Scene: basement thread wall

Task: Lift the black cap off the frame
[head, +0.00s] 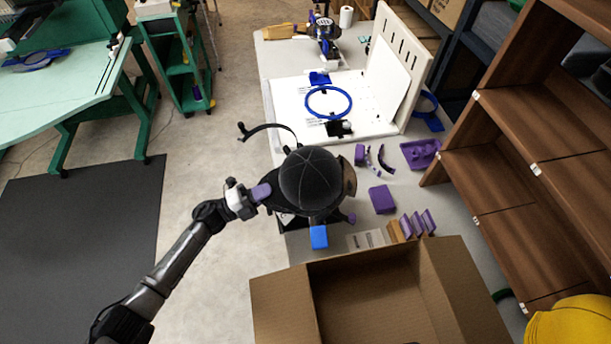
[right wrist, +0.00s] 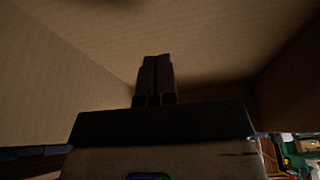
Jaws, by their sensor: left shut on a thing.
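The black cap (head: 311,176) sits in the middle of the head view, crown up, over its dark frame, which is mostly hidden beneath it. A tan curved piece (head: 349,178) shows at its right side and a blue block (head: 319,237) below it. My left gripper (head: 266,192) reaches in from the left and is shut on the cap's dark left edge. Whether the cap is clear of the frame cannot be told. My right gripper (right wrist: 155,80) shows only in the right wrist view, its dark fingers together with nothing visible between them.
An open cardboard box (head: 375,295) stands in front of the cap. Purple parts and a purple tray (head: 421,153) lie to the right. A blue hoop (head: 328,102) lies behind on a white board. Wooden shelves (head: 520,150) stand at the right. Cardboard walls surround the right wrist view.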

